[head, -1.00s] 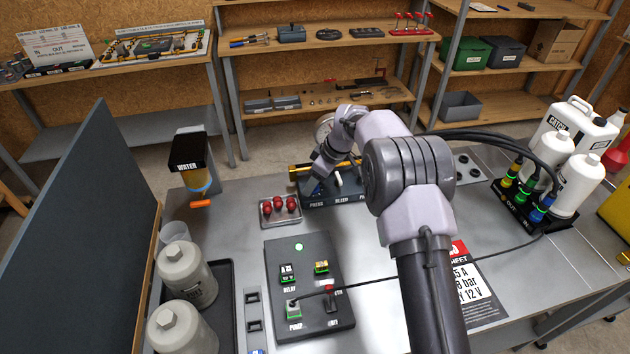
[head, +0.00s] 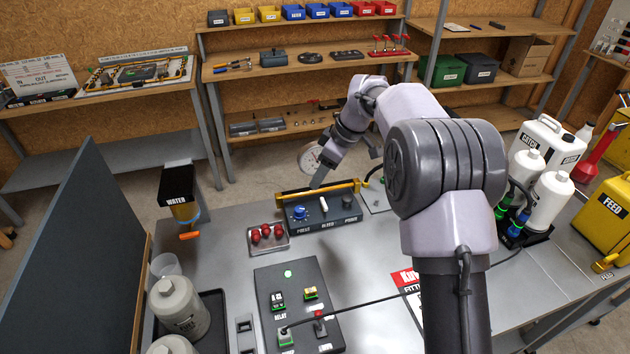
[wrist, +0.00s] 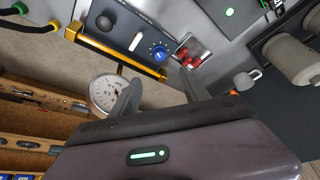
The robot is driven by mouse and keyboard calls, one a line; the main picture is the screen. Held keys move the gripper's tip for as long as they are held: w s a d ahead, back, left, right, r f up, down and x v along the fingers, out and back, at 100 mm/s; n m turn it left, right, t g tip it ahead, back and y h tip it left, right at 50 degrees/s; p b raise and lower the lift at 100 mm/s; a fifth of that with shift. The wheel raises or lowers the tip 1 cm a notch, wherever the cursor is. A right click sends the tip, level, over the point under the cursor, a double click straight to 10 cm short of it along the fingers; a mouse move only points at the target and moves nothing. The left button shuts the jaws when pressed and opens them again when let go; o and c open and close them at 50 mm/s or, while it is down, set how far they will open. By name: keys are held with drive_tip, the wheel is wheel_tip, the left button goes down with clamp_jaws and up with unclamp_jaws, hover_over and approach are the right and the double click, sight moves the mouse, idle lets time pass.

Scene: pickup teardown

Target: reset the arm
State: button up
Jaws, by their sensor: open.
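My arm reaches up from the bottom right of the head view, over the grey bench (head: 215,270). My gripper (head: 318,180) is at the bench's back edge, close to the black control box (head: 325,212) with a blue knob and a yellow bar. In the wrist view my gripper (wrist: 162,88) has its two dark fingers spread, with nothing between them. The control box also shows beyond the fingers in the wrist view (wrist: 122,35). A round gauge (head: 310,158) stands behind the box, partly covered by the gripper in the head view.
A tray of red balls (head: 267,236) and a black panel with a green light (head: 296,320) sit on the bench. A dark upright board (head: 75,260) bounds the left. Shelves (head: 300,65) stand behind.

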idle(0.4)
drive_tip(key=s+d+r+m+t+b, duration=0.1)
drive_tip(key=s+d+r+m+b, duration=0.1)
drive_tip(key=s+r+m, duration=0.45)
drive_tip(key=s+d+r+m+t+b, duration=0.1)
drive_tip(key=s+d+r+b, duration=0.2)
drive_tip(key=s, duration=0.6)
drive_tip(key=s+d+f+m+t+h+b, duration=0.1)
drive_tip(key=s+m, duration=0.4)
drive_tip(key=s, duration=0.6)
drive_tip(key=s+d+f+m+t+h+b, duration=0.1)
drive_tip(key=s+f+m, duration=0.4)
drive_tip(key=s, duration=0.6)
drive_tip(key=shift+s+d+f+b, duration=0.35)
drive_tip(key=shift+d+f+b, duration=0.4)
drive_tip(key=shift+d, duration=0.15)
drive_tip(key=shift+r, duration=0.1)
